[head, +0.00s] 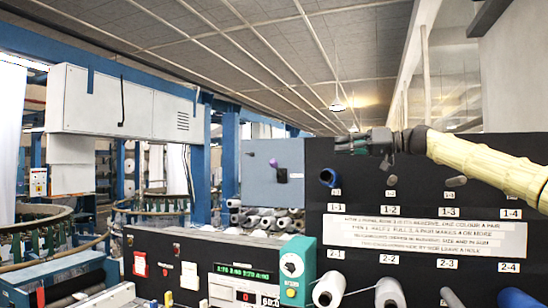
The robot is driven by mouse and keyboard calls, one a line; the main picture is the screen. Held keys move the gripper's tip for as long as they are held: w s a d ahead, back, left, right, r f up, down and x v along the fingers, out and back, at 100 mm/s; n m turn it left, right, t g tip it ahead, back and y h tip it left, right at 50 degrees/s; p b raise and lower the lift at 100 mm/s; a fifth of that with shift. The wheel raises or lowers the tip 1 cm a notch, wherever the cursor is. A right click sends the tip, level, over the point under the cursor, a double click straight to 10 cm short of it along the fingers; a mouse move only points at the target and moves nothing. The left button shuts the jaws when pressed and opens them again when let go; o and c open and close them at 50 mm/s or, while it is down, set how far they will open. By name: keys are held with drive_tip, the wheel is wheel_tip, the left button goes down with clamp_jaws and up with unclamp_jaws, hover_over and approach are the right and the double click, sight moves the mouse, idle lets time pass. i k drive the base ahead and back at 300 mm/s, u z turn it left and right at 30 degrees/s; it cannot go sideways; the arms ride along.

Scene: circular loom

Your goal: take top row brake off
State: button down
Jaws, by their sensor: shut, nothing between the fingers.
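My gripper (342,144) is shut and empty, pointing left in front of the top of the black rack board (430,255).
White spools (389,293) and a blue one (518,298) stick out from the lower row. A control panel (190,270) with a red switch, display and teal dial box (294,270) stands lower left. Loom rings (35,238) are far left. Yarn cones lie behind the panel.

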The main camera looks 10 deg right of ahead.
sight(273, 163)
drive_tip(key=i, duration=0.85)
